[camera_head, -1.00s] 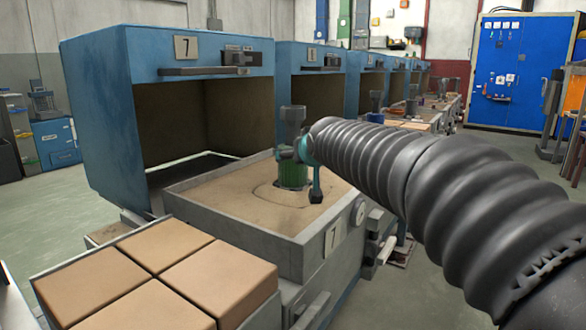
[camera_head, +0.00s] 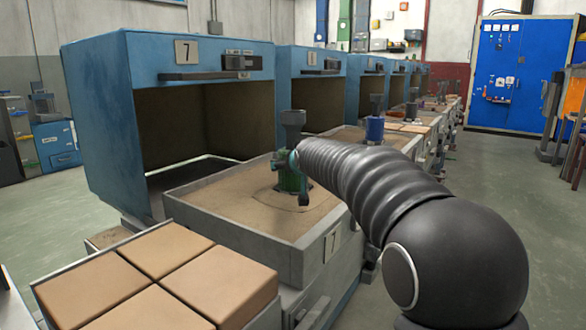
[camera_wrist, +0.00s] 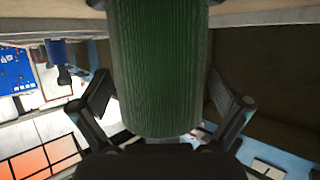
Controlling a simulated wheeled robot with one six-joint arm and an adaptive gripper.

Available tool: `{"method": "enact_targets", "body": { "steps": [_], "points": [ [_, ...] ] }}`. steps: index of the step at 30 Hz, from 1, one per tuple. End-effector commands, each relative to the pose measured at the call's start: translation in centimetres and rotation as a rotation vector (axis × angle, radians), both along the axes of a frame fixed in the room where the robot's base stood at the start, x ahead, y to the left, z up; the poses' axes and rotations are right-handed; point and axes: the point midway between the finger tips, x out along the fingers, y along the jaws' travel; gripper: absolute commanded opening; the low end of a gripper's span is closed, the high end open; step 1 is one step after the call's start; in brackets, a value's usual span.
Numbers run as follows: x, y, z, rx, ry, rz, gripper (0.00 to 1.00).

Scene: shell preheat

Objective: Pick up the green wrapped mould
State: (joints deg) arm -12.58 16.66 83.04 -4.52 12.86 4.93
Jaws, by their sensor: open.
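The green wrapped mould (camera_head: 287,181) stands upright in the sand bed (camera_head: 225,195) of station 7, with a grey cup-like top (camera_head: 292,122) above it. In the wrist view the mould's ribbed green side (camera_wrist: 158,70) fills the upper middle, very close to the camera. My gripper (camera_head: 298,172) is at the mould's right side in the head view, partly covering it. In the wrist view my gripper (camera_wrist: 158,88) is open, with one finger on each side of the mould. I cannot tell whether either finger touches it.
The open blue oven (camera_head: 190,60) numbered 7 stands behind the bed. A tray with tan blocks (camera_head: 150,248) sits in front at the left. More blue ovens and beds, one with a blue mould (camera_head: 374,129), run back to the right.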

Motion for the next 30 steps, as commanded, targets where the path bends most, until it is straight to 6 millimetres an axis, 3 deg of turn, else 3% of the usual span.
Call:
{"method": "enact_targets", "body": {
  "steps": [11,20,30],
  "points": [
    [0.9,0.2,-0.4,0.000,-0.001,0.000,1.00],
    [0.9,0.2,-0.4,0.000,0.000,0.000,0.29],
    [0.9,0.2,0.8,0.001,-0.005,0.000,0.29]
  ]
}}
